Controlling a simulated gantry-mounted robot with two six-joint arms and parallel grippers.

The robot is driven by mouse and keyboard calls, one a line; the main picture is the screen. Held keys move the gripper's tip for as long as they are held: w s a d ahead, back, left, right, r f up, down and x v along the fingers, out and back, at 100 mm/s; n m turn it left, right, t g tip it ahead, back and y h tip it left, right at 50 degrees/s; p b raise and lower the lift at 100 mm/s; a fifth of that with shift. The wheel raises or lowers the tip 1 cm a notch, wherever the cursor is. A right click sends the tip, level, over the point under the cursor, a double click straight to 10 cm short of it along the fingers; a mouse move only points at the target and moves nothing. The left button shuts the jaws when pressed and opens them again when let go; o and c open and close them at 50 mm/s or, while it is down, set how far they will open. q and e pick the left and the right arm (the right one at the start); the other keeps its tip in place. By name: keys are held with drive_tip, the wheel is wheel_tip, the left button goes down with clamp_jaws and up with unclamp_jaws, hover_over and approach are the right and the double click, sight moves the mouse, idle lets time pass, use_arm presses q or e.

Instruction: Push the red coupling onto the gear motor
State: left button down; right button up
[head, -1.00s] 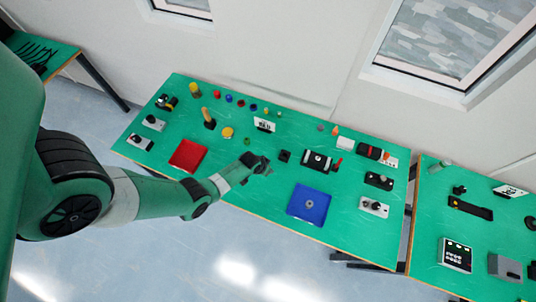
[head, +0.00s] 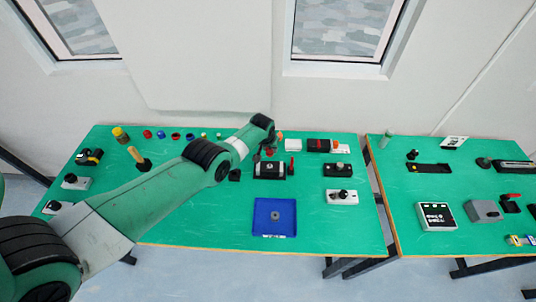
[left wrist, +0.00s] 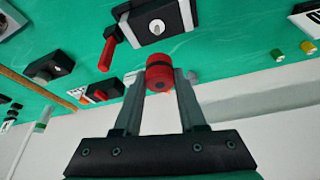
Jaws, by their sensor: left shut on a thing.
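My left gripper (head: 267,147) is at the back middle of the green table. In the left wrist view its two fingers (left wrist: 160,88) are shut on the red coupling (left wrist: 160,72), a short cylinder with a dark band. The coupling shows only as a small red spot in the head view (head: 269,153). What looks like the gear motor, a dark block with a round silver middle (head: 270,168), lies just in front of the gripper; it also shows in the left wrist view (left wrist: 156,28). The coupling is apart from it. My right gripper is not in view.
A red upright handle (head: 291,168) stands right beside the motor block. Switch boxes (head: 342,197) stand at the right. The wall is close behind.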

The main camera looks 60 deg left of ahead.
sight(269, 155)
use_arm(q)
wheel_tip(269, 155, down, 6)
drive_tip(key=b, duration=0.5)
drive_tip(key=shift+r+b, duration=0.15)
drive_tip(key=shift+b, duration=0.2)
idle(1.3)
drive_tip(key=shift+f+b, duration=0.4)
drive_tip(key=shift+f+b, duration=1.15)
drive_tip(key=shift+c, duration=2)
unclamp_jaws()
drive_tip(key=p+v, duration=1.1)
drive_tip(key=p, duration=0.6)
drive_tip(key=shift+d+r+p, duration=0.15)
drive_tip(key=shift+r+p, duration=0.15)
drive_tip(key=shift+r, duration=0.05)
